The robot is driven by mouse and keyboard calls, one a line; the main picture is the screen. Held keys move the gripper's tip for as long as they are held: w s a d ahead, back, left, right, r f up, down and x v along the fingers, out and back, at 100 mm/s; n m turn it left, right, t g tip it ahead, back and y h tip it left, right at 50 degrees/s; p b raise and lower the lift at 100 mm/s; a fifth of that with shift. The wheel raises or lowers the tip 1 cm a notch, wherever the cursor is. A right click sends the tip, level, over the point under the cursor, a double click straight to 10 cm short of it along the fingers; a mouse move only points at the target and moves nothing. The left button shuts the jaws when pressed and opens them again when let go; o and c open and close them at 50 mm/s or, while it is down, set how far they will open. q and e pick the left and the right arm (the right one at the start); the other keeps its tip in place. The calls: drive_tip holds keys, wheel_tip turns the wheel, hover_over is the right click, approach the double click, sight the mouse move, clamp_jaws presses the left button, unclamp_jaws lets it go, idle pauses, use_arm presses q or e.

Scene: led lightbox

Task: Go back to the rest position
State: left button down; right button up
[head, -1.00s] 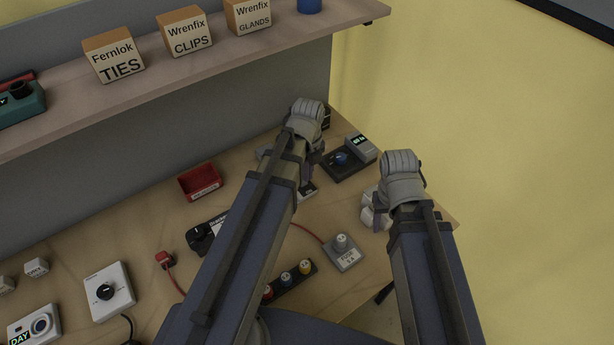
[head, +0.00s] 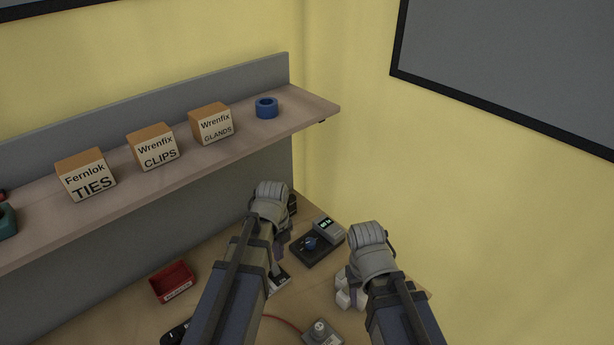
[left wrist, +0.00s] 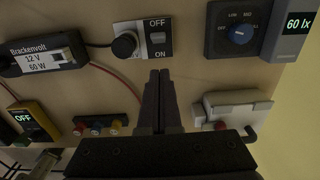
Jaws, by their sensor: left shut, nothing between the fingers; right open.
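My left gripper (left wrist: 160,80) is shut and empty in the left wrist view, its fingers together above the bench, just below a switch box (left wrist: 143,41) marked OFF and ON. In the head view my left gripper (head: 270,235) is at the middle, its fingers mostly hidden behind the wrist. My right gripper (head: 358,285) is to its right, close to a white object (head: 343,298) on the bench; its wrist hides most of the fingers. I cannot tell if it touches that object.
A dimmer box (head: 315,243) with a blue knob and display stands between the arms. A red tray (head: 172,282) is at left. A shelf (head: 290,118) holds labelled boxes and a blue tape roll (head: 266,107). A power supply (left wrist: 42,58) and terminal strip (left wrist: 100,125) lie on the bench.

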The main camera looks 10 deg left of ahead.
use_arm(q)
drive_tip(key=s+d+f+n+b, duration=0.2)
drive_tip(key=s+d+n, duration=0.2)
drive_tip(key=n, duration=0.7)
drive_tip(key=s+d+f+n+y+b, duration=0.1)
drive_tip(key=s+d+f+n+b, duration=0.2)
drive_tip(key=n, duration=0.7)
drive_tip(key=s+d, duration=0.2)
drive_tip(key=d, duration=0.2)
drive_tip(key=shift+s+d+f+n, duration=0.2)
drive_tip(key=shift+s+d+n, duration=0.1)
drive_tip(key=shift+d+n, duration=0.1)
drive_tip(key=shift+r, duration=0.1)
